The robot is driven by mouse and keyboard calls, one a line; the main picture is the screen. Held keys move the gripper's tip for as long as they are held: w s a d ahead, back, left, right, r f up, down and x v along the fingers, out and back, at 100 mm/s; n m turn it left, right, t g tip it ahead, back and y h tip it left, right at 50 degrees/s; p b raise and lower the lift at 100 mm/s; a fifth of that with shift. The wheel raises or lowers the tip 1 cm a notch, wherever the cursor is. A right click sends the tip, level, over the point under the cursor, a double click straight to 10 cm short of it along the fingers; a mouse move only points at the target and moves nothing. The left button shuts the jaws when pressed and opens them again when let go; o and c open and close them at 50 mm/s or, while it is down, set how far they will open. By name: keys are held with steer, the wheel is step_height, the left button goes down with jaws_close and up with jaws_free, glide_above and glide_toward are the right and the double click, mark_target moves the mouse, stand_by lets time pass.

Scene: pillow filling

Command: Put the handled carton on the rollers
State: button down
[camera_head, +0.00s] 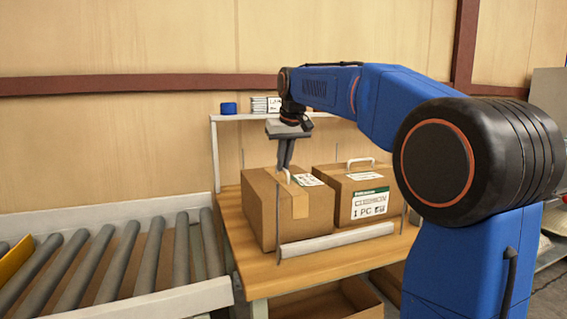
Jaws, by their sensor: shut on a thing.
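A brown handled carton (270,215) is at the left of the wooden table (262,284), with tape and a white-green label on top. My gripper (287,168) points down over it, its fingers shut on the white handle on the carton's top. The carton appears upright; I cannot tell whether its base touches the table. A second brown carton (338,208) with a white handle and a green-white label stands to its right. The grey rollers (112,262) of a conveyor lie to the left of the table, and the stretch nearest the table is bare.
A white bar (336,243) runs along the table's front, with thin upright rods near the cartons. A white conveyor side rail (172,303) borders the rollers. A yellow item (15,258) lies at the far left of the rollers. A shelf behind holds a blue object (228,108).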

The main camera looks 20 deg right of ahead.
steer(key=c, duration=1.9)
jaws_free()
steer(key=v, duration=1.2)
steer(key=shift+r, duration=0.1)
